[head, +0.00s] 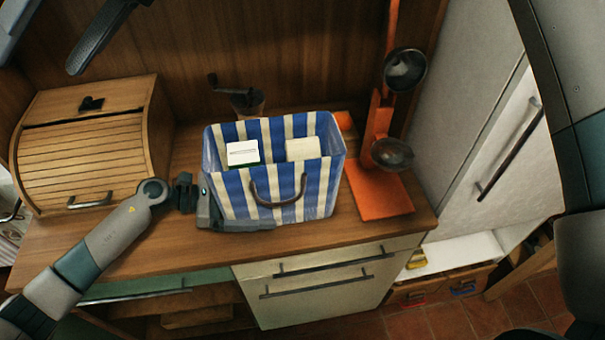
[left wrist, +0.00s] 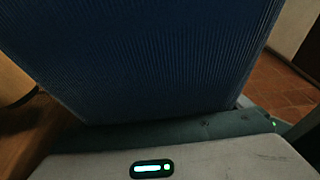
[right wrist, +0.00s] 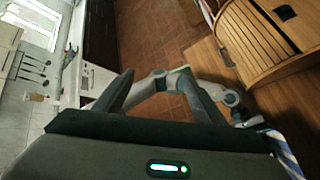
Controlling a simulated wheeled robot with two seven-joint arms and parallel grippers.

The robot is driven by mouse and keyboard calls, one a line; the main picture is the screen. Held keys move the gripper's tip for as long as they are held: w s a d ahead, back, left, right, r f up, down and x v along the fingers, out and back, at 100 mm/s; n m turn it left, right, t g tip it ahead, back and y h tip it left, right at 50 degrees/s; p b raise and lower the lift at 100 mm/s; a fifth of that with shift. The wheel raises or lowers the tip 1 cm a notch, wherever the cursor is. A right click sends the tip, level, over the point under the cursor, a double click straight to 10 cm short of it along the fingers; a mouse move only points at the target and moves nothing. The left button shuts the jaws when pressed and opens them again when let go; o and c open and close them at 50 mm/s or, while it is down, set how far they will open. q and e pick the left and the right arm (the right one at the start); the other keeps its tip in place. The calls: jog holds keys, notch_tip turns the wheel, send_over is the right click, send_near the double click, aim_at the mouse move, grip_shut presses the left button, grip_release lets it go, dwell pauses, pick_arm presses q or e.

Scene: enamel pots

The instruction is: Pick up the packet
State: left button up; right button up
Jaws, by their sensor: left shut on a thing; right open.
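A blue-and-cream striped bag (head: 268,188) stands open on the wooden counter. Inside it are a white packet (head: 243,153) with a dark green lower edge, at left, and a plain cream block (head: 303,149), at right. Their lower parts are hidden by the bag wall. My left gripper (head: 245,225) is shut on the bag, low at its front left. The bag's dark blue ribbed side (left wrist: 150,50) fills much of the left wrist view. My right gripper (right wrist: 165,90) is open and empty in the right wrist view, away from both packets; a bag corner shows at lower right there.
A wooden bread box (head: 90,145) stands left of the bag, and a hand grinder (head: 245,102) behind it. A tall white cabinet (head: 455,120) bounds the right.

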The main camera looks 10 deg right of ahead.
aim_at(292, 142)
jog(key=w+d+f+n+h, duration=0.2)
jog(key=d+f+h, duration=0.1)
jog(key=d+f, duration=0.3)
jog(key=w+d+f+n+t+h, duration=0.1)
jog(key=w+d+f+n+h, duration=0.1)
jog(key=d+f+h, duration=0.2)
jog(key=w+d+f+n+h, duration=0.1)
jog(key=d+f+h, duration=0.3)
jog(key=d+f, duration=0.4)
jog(key=shift+w+d+f+n+t, duration=0.2)
jog(key=shift+f+n, duration=0.1)
jog(key=shift+f, duration=0.35)
jog(key=shift+w+d+f+n+t, duration=0.1)
jog(key=shift+w+f+n+t, duration=0.15)
jog(key=shift+f, duration=0.35)
jog(key=w+d+f+n+h, duration=0.1)
jog(key=w+d+f+h, duration=0.1)
jog(key=d, duration=0.5)
jog(key=shift+w+n+t+h, duration=0.15)
jog(key=shift+n+t+h, duration=0.25)
jog(key=shift+h, duration=0.5)
jog(key=shift+f, duration=0.15)
jog(key=shift+x, duration=2.35)
